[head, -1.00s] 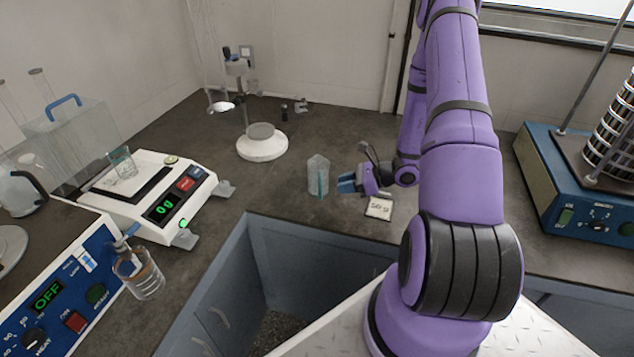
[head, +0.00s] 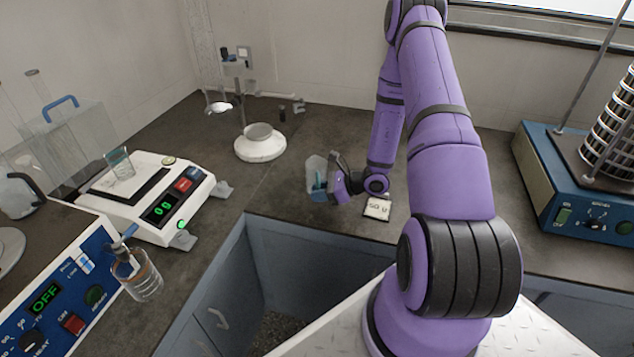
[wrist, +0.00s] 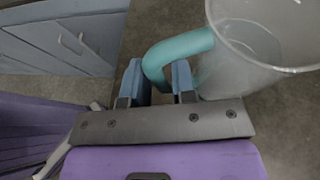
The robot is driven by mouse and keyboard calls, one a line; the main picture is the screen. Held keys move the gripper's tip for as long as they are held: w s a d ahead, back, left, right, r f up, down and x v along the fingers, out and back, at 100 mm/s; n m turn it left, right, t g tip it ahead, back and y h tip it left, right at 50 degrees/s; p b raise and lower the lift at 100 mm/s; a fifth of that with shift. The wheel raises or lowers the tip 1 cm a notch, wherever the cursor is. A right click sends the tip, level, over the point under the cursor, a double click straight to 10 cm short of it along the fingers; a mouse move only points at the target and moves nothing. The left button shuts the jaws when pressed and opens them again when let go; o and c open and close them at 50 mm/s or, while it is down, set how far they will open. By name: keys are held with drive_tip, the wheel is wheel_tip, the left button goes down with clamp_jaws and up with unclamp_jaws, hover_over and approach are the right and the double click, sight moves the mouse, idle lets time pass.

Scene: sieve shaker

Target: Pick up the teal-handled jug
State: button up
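The teal-handled jug (head: 315,172) is a clear, translucent vessel standing on the dark bench near its inner corner. In the wrist view the jug (wrist: 262,50) is at the upper right, with its teal handle (wrist: 178,46) curving toward my gripper. My gripper (wrist: 160,75) is open, with one blue finger on each side of the handle's lower part. In the head view my gripper (head: 325,186) is right beside the jug and partly hides the handle. I cannot tell whether either finger touches the handle.
A small labelled card (head: 377,208) lies right of the jug. A white round stand (head: 260,148) is behind left. The bench edge runs in front.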

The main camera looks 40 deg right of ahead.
clamp_jaws()
drive_tip(key=shift+r, duration=0.15)
